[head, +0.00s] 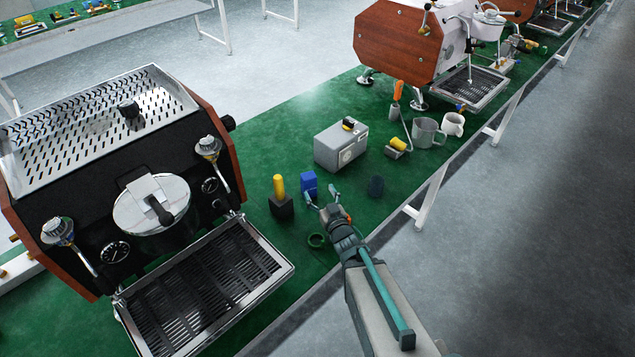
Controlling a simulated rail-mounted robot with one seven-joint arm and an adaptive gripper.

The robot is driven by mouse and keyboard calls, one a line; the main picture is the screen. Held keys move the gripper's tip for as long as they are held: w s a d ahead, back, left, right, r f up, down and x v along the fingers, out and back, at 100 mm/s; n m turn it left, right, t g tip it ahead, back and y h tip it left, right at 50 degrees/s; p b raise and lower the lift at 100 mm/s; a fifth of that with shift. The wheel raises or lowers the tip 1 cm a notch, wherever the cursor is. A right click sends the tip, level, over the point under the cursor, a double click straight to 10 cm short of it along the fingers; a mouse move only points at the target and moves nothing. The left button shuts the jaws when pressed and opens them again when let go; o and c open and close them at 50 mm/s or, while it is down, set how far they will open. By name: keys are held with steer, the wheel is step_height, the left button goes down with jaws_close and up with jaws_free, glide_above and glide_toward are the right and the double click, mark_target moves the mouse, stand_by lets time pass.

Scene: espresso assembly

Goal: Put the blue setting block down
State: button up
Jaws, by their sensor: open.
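The blue setting block (309,182) appears to stand upright on the green bench top (280,330), just beyond my gripper. My gripper (321,194) is open, with its two teal fingertips spread apart. The left fingertip is close to the block's lower part. The right fingertip is to the right of the block. I cannot tell whether either finger touches it. Nothing shows held between the fingers.
A black block with a yellow peg (280,198) stands left of the blue block. A grey box (341,147) is behind. An espresso machine (150,205) fills the left.

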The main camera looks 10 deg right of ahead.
steer(key=shift+s+d+p, duration=0.15)
steer(key=shift+s+p, duration=0.5)
steer(key=shift+s, duration=0.15)
steer(key=shift+s+d+p, duration=0.1)
steer(key=shift+s+p, duration=0.55)
steer(key=shift+s, duration=0.1)
